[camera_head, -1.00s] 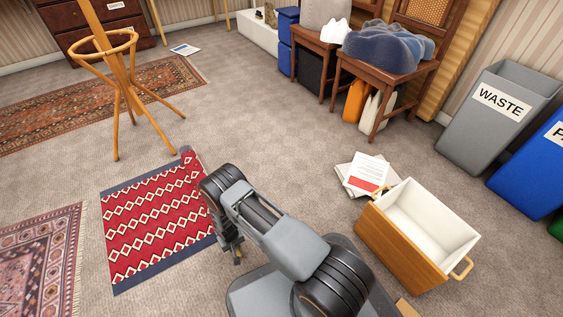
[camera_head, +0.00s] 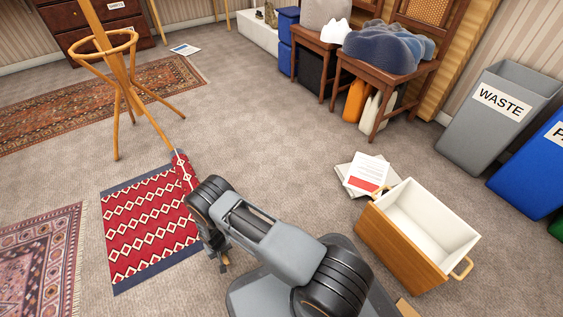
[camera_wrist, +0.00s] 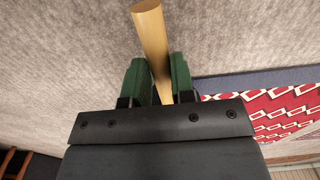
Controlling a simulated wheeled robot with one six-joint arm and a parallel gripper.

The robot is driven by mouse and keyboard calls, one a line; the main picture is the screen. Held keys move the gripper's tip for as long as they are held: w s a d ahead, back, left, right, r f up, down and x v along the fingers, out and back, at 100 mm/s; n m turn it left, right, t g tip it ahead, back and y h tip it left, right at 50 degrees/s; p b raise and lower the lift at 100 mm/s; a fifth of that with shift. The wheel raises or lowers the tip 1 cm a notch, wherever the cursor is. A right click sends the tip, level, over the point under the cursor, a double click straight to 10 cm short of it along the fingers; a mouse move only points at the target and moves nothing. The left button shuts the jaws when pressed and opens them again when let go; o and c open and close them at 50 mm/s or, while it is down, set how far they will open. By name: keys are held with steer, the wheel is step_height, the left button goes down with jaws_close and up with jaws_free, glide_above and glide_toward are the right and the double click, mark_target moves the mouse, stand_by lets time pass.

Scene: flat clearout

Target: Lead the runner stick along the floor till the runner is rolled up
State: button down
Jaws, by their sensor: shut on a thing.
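The runner (camera_head: 145,225) is red with rows of white diamonds and dark blue ends. It lies mostly flat on the carpet. Its right end is curled up into a roll (camera_head: 184,170), partly hidden by my arm. My gripper (camera_head: 224,264) is low by the floor at the near right corner of the runner. In the wrist view, my gripper (camera_wrist: 157,80) has its green fingers shut on the pale wooden runner stick (camera_wrist: 150,35). The flat part of the runner (camera_wrist: 275,112) shows at the right of that view.
A wooden stand (camera_head: 125,85) has a leg foot close to the roll's far end. A patterned rug (camera_head: 40,260) lies left of the runner. A wooden box (camera_head: 385,240) and papers (camera_head: 365,175) are on the right.

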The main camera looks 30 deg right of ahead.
steer(key=shift+a, duration=0.15)
steer(key=shift+s+a, duration=0.15)
steer(key=shift+a, duration=1.3)
steer(key=shift+s+a, duration=0.1)
steer(key=shift+a, duration=1.35)
steer(key=shift+s+a, duration=0.2)
steer(key=shift+a, duration=1.3)
steer(key=shift+s+a, duration=0.15)
steer(key=shift+a, duration=1.35)
steer(key=shift+s+a, duration=0.2)
steer(key=shift+a, duration=1.3)
steer(key=shift+s+a, duration=0.15)
steer(key=shift+a, duration=1.3)
steer(key=shift+s+a, duration=0.15)
steer(key=shift+a, duration=1.35)
steer(key=shift+s+a, duration=0.15)
steer(key=shift+a, duration=1.3)
